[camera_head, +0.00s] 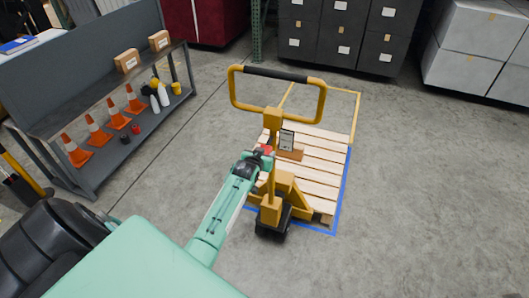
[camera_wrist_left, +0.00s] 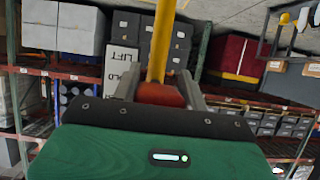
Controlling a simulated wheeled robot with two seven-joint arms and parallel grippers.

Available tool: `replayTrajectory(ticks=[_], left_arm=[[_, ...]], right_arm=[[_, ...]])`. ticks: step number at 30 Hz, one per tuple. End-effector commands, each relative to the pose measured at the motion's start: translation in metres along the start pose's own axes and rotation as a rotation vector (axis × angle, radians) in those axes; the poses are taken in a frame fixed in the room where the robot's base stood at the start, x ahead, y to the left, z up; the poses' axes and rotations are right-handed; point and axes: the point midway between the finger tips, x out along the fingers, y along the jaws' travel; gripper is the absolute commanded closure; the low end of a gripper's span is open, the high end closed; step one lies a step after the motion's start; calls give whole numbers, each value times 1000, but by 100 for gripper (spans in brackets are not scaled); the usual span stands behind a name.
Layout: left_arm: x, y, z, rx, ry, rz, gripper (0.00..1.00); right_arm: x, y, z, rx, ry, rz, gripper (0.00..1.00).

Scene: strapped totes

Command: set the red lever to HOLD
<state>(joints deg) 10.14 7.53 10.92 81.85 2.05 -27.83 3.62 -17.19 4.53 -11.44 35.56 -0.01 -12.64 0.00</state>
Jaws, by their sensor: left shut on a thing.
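A yellow pallet jack (camera_head: 272,185) stands upright at the near end of a wooden pallet, its loop handle with a black grip at the top. The red lever (camera_head: 266,148) sits on the jack's upright post, below the loop. My left gripper (camera_head: 262,152) is at the lever. In the left wrist view the red lever (camera_wrist_left: 162,95) is between the two fingers of my left gripper (camera_wrist_left: 160,88), which is shut on it, in front of the yellow post (camera_wrist_left: 161,40). A white label plate (camera_wrist_left: 119,60) reads LIFT; other lettering is partly hidden. I cannot tell which mark the lever points to.
The pallet (camera_head: 322,160) lies inside yellow and blue floor lines. A grey shelf (camera_head: 90,180) with orange cones, bottles and boxes stands at the left. Dark cabinets (camera_head: 340,35) and grey totes (camera_head: 470,50) stand behind. The floor at the right is clear.

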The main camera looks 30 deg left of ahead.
Motion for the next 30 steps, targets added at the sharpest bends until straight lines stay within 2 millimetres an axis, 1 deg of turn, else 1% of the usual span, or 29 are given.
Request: replayTrajectory(ticks=[3,4,7,16,20,23,30], left_arm=[[0,0,-1,0,3,0,98],[0,0,-1,0,3,0,55],[0,0,-1,0,2,0,35],[0,0,0,0,2,0,35],[-6,0,0,0,2,0,35],[-17,0,2,0,1,0,35],[-54,0,2,0,2,1,35]], right_arm=[[0,0,0,0,0,0,54],[0,0,0,0,0,0,54],[0,0,0,0,0,0,54],[0,0,0,0,0,0,54],[2,0,0,0,0,0,54],[4,0,1,0,0,0,54],[11,0,2,0,0,0,54]])
